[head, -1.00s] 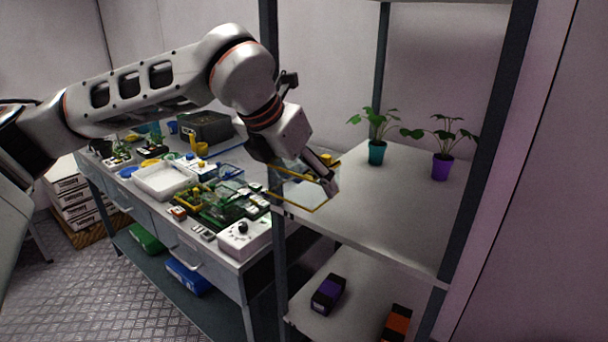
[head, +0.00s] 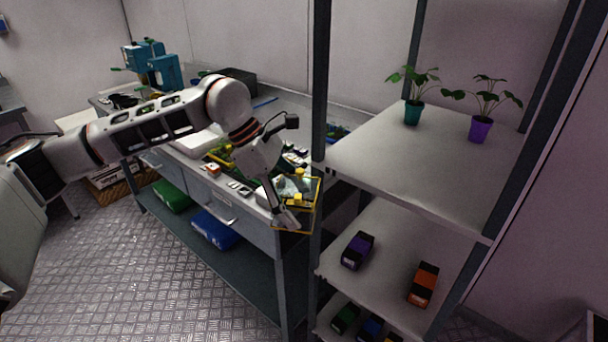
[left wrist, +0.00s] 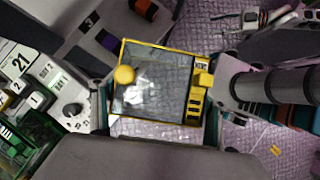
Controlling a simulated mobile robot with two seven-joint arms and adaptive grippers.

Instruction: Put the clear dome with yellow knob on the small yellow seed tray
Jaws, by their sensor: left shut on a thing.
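My left gripper (head: 287,222) is shut on the clear dome, which has yellow edges (head: 314,205), and holds it in the air at the front right corner of the workbench. In the left wrist view the dome (left wrist: 160,80) lies between the two fingers, with its round yellow knob (left wrist: 124,75) at the left and floor showing through it. On the workbench a small yellow-edged tray (head: 221,154) shows in part behind my left arm; I cannot tell for sure that it is the seed tray. My right gripper is not in the head view.
The workbench (head: 283,122) is crowded with trays and small parts. A rack post (head: 318,110) stands close right of the dome. The upper rack shelf (head: 400,165) holds two potted plants at the back; purple (head: 358,250) and orange (head: 423,284) boxes lie below. Open floor lies in front.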

